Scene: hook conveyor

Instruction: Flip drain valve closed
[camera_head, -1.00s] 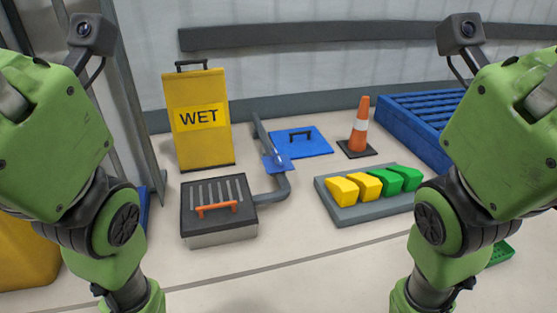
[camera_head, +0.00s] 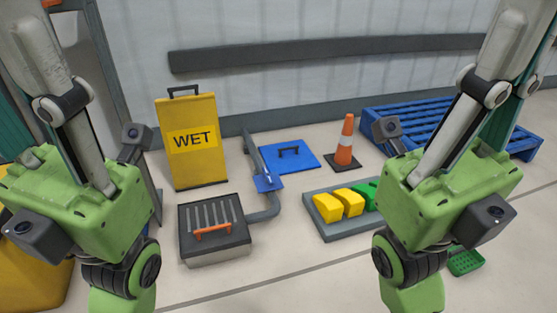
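The drain valve (camera_head: 267,182) is a small blue piece on the grey pipe (camera_head: 253,150), which runs along the floor and bends into the drain box (camera_head: 215,245). The valve's handle is too small to tell its exact angle. My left gripper (camera_head: 72,120) is at the left, raised and pointing up, well apart from the valve. My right gripper (camera_head: 462,115) is raised in the same way at the right, also away from the valve. The fingertips of both are cut off or unclear, so I cannot tell whether they are open. I see nothing held.
A yellow WET sign (camera_head: 193,145) stands behind the drain box. A blue hatch (camera_head: 291,158) with a dark handle lies right of the pipe. A cone (camera_head: 345,143), a grey tray (camera_head: 345,233) of yellow and green blocks, and a blue pallet (camera_head: 425,130) are at right.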

